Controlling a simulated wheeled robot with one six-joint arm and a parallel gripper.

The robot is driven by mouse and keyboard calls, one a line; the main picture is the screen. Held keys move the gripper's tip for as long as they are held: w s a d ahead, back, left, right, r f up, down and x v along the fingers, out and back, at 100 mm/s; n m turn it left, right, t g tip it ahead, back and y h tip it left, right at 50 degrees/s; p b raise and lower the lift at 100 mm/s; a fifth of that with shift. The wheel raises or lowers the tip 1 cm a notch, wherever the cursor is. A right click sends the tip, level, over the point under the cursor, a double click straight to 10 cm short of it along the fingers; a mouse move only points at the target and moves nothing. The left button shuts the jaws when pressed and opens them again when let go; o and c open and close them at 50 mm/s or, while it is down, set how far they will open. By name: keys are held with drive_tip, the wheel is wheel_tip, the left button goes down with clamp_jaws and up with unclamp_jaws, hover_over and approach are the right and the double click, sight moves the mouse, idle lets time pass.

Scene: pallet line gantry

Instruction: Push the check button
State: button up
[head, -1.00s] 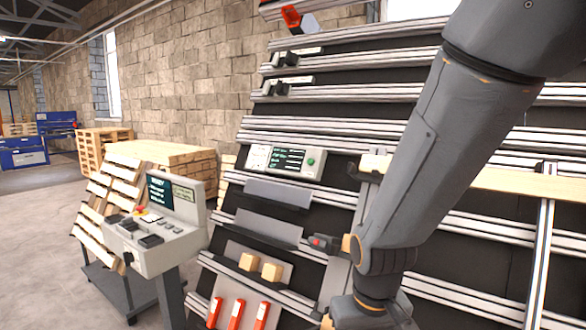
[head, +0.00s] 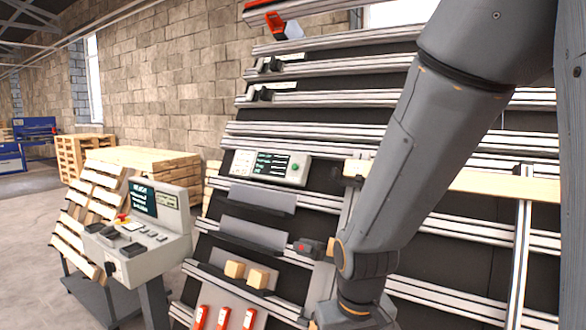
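A light grey control box (head: 244,164) with a dark screen is mounted on the slanted rack. A round green button (head: 295,167) sits at its right end. I cannot read a label that marks it as the check button. A small dark block with a red button (head: 302,247) is lower on the rack, just left of my wrist. My arm comes down from the top right, and my wrist is at the bottom edge, below and right of the green button and apart from it. My gripper's fingers are out of the frame.
A grey console (head: 140,235) with a screen and several buttons, one red, stands at left. Wooden blocks (head: 256,278) and red-and-white items (head: 223,318) sit low on the rack. A wooden beam (head: 480,181) crosses the rack behind my arm. Pallets (head: 85,152) stand behind the console.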

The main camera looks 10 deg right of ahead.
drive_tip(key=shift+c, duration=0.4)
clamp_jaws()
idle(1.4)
